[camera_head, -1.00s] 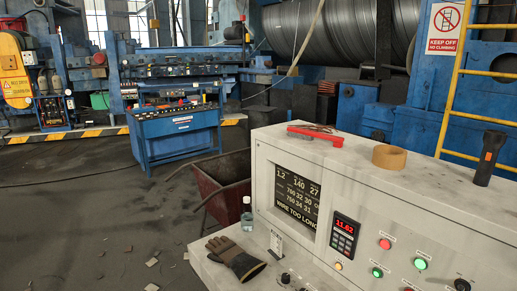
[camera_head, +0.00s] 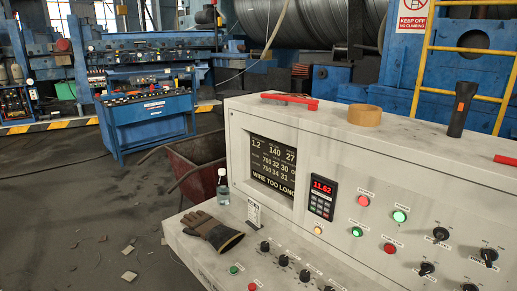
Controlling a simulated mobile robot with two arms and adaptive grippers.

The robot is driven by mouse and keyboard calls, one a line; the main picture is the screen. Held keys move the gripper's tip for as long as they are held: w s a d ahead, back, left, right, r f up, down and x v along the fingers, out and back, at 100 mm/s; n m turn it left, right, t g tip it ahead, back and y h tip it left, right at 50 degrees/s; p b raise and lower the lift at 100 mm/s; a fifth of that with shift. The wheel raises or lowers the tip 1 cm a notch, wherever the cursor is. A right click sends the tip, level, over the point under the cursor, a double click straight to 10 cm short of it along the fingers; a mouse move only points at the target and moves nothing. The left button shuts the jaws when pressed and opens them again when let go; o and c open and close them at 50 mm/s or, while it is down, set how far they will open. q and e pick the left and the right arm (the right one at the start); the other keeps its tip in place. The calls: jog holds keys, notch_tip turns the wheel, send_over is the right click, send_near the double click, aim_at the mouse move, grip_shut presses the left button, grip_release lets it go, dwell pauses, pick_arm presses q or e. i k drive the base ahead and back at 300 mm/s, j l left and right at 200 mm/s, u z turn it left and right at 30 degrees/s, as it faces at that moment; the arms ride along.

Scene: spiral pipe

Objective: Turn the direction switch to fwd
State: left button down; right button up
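A light grey control console (camera_head: 330,125) fills the right side of the view. Its sloped front carries several black rotary switches, among them an upper one (camera_head: 441,234), a lower one (camera_head: 427,268) and one near the right edge (camera_head: 489,257). Another is cut by the bottom edge (camera_head: 470,287). A row of small black knobs (camera_head: 283,260) runs along the lower ledge. The labels are too small to read, so I cannot tell which one is the direction switch or how it is set. Neither of my grippers is in view.
A red-handled tool (camera_head: 290,100), tape roll (camera_head: 365,115) and flashlight (camera_head: 462,108) are on top. A red cart (camera_head: 195,160) stands behind the ledge. Open floor lies at left.

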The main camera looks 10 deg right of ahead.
aim_at(490, 256)
jog(key=z, duration=1.7)
